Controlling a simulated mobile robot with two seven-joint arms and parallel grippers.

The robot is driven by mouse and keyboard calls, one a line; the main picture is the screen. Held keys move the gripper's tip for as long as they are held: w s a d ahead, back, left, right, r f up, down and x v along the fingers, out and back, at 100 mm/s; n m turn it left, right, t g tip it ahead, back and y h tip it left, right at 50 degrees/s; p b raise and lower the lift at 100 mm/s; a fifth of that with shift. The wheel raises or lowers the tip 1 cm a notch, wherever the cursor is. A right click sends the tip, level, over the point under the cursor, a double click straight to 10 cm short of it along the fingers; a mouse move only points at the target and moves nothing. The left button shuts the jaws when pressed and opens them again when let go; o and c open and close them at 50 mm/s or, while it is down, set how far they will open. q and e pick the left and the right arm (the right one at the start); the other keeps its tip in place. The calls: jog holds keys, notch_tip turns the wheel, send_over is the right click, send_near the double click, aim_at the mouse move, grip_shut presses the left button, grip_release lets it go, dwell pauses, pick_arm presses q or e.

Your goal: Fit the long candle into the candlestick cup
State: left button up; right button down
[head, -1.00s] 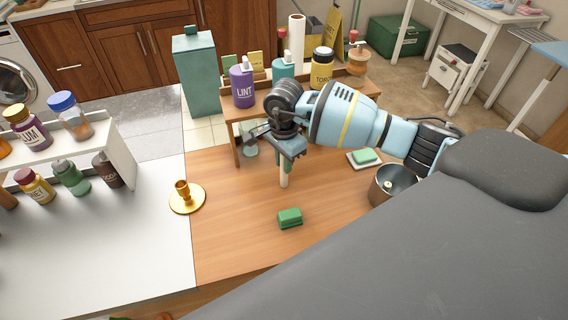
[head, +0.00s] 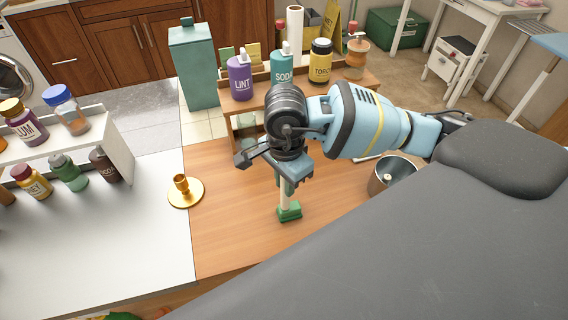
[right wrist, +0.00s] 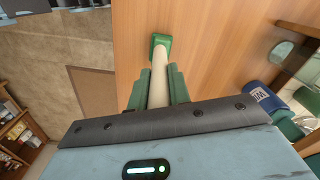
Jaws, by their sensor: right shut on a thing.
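The long candle (head: 285,199) is a thin cream rod. My right gripper (head: 286,181) is shut around it with green fingers, and the candle points down from it, near upright. Its lower end overlaps the green block (head: 289,213) on the wooden table; I cannot tell whether they touch. The right wrist view also shows the candle (right wrist: 161,90) between the fingers, with the green block (right wrist: 159,41) at its far end. The gold candlestick (head: 182,187), with a small empty cup on a round base, stands on the white top to the left. My left gripper is out of view.
A metal bowl (head: 391,175) stands right of the gripper. A wooden shelf (head: 239,105) with bottles stands behind it. A white rack (head: 118,148) with bottles is at the left. The table between gripper and candlestick is clear.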

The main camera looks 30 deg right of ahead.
jog(key=shift+s+a+r, duration=0.1)
jog(key=shift+s+a, duration=0.4)
jog(key=shift+s, duration=0.35)
jog(key=shift+s+a+r, duration=0.1)
jog(key=shift+s+a, duration=0.35)
jog(key=shift+s, duration=0.4)
jog(key=r+n, duration=0.1)
jog(key=n, duration=0.4)
jog(key=w+d+r+n, duration=0.1)
jog(key=n, duration=0.4)
jog(key=r+n, duration=0.2)
jog(key=n, duration=0.4)
jog(key=shift+w+d, duration=0.25)
jog(key=shift+d, duration=0.1)
